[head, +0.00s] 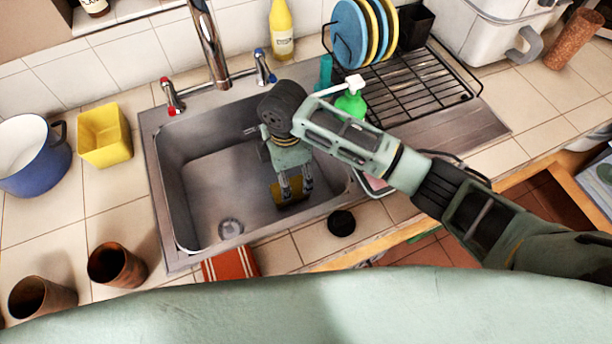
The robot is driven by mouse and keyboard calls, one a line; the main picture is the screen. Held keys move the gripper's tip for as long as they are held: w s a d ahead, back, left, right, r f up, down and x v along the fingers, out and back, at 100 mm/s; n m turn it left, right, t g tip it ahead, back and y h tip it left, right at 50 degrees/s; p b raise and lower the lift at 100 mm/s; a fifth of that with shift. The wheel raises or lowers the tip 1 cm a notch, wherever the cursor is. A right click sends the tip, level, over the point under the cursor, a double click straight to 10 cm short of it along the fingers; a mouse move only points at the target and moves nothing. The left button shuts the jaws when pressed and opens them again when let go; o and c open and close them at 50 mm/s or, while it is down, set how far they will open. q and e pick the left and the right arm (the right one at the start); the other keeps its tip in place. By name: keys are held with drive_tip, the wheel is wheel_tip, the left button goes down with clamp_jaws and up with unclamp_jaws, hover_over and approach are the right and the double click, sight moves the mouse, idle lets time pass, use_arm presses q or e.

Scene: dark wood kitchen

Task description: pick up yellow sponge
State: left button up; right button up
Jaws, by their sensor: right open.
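The yellow sponge (292,197) lies in the right part of the sink basin (205,190), near its front wall. My right gripper (296,189) reaches down into the basin from above. Its two fingers are apart and come down over the sponge, one toward each side of it. The fingers and palm hide part of the sponge, and I cannot tell whether they touch it. My left gripper is not in view.
A tap (210,45) stands behind the basin. A dish rack (425,85) with plates and a green soap bottle (351,100) are at right. A blue pot (32,160), yellow container (104,135) and brown cups (115,264) stand left. A black round object (341,222) lies in front.

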drive_tip(key=f, duration=0.3)
drive_tip(key=shift+s+a+f+p, duration=0.2)
drive_tip(key=shift+s+f+p, duration=0.05)
drive_tip(key=shift+s+p, duration=0.15)
wheel_tip(320, 180, down, 3)
drive_tip(key=shift+w+d+r, duration=0.1)
drive_tip(key=shift+w+r, duration=0.05)
drive_tip(key=shift+f, duration=0.55)
drive_tip(key=c, duration=0.5)
drive_tip(key=shift+c, duration=0.9)
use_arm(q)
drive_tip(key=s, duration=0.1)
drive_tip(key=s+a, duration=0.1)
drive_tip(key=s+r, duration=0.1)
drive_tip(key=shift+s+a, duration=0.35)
use_arm(e)
drive_tip(key=shift+c, duration=1.2)
